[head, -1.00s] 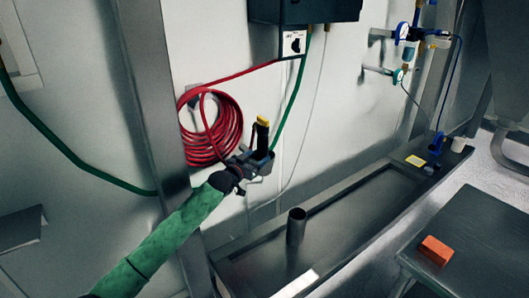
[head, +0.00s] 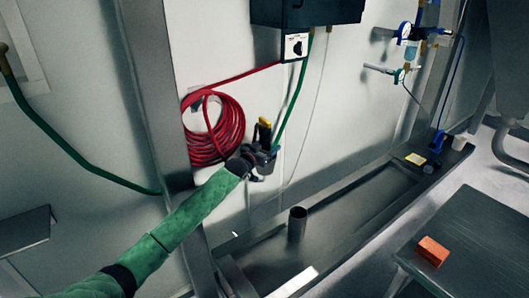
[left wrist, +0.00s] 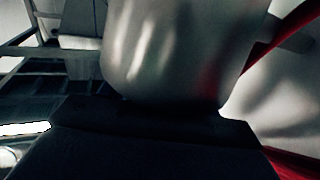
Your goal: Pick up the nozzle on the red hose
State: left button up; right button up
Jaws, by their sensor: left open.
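The red hose (head: 236,131) hangs coiled on the wall. A dark upright piece with a yellow top (head: 264,127), which looks like the nozzle, stands at the coil's right edge. My left gripper (head: 265,160) is open, right at the lower end of this piece and overlapping it in the picture. I cannot tell whether they touch or whether the piece is between the fingers. In the left wrist view a blurred silvery rounded body (left wrist: 175,50) fills the top middle, very close, with red hose (left wrist: 283,32) at the right. My right gripper is not in view.
A steel post (head: 150,110) stands left of the coil. A green hose (head: 294,100) hangs close to the right of the nozzle from a dark box (head: 300,12). Below is a steel trough (head: 350,205) with an upright pipe (head: 297,225). An orange block (head: 433,250) lies on a table.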

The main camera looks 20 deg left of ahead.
pick_arm(q)
jog(key=shift+c, duration=0.4)
jog(key=c, duration=1.1)
jog(key=shift+r, duration=0.1)
grip_shut()
